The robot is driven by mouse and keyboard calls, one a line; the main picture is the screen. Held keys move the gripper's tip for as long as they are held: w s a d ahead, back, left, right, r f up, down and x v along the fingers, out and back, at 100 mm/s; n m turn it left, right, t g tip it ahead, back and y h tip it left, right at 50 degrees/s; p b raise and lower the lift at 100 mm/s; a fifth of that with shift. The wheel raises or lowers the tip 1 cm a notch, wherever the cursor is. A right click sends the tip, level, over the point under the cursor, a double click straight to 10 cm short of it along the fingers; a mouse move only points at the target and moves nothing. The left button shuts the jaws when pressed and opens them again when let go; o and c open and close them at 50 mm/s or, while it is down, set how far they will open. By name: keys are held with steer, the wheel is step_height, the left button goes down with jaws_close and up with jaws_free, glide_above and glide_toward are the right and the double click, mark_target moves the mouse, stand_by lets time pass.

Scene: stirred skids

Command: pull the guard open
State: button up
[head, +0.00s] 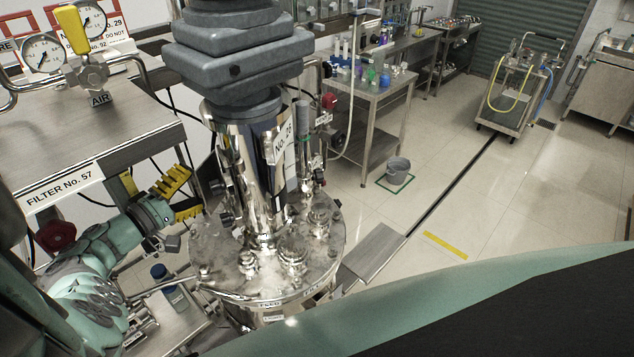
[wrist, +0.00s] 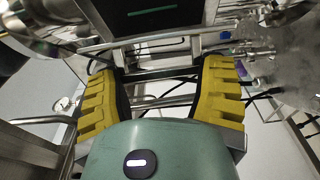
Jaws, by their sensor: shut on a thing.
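My gripper (head: 186,194) is at the left side of the polished steel vessel (head: 225,265) in the head view, its yellow fingers pointing towards it. In the wrist view my gripper (wrist: 160,72) has its two yellow fingers either side of a grey metal bar (wrist: 160,73), which I take to be part of the guard; it is shut on this. The contact is partly hidden and the fingers stand well apart. A dark panel (wrist: 150,14) with a green stripe lies beyond the bar. The rest of the guard cannot be made out clearly in the head view.
A steel bench labelled FILTER No. 57 (head: 75,165) with gauges (head: 42,52) stands close on the left.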

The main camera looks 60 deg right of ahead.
steer(key=shift+s+d, duration=0.15)
steer(key=shift+s, duration=0.05)
steer(key=o, duration=1.3)
steer(key=shift+c, duration=0.2)
steer(key=shift+w+a, duration=0.1)
steer(key=shift+a, duration=0.25)
steer(key=a, duration=0.6)
steer(key=shift+a, duration=0.4)
steer(key=shift+w, duration=0.1)
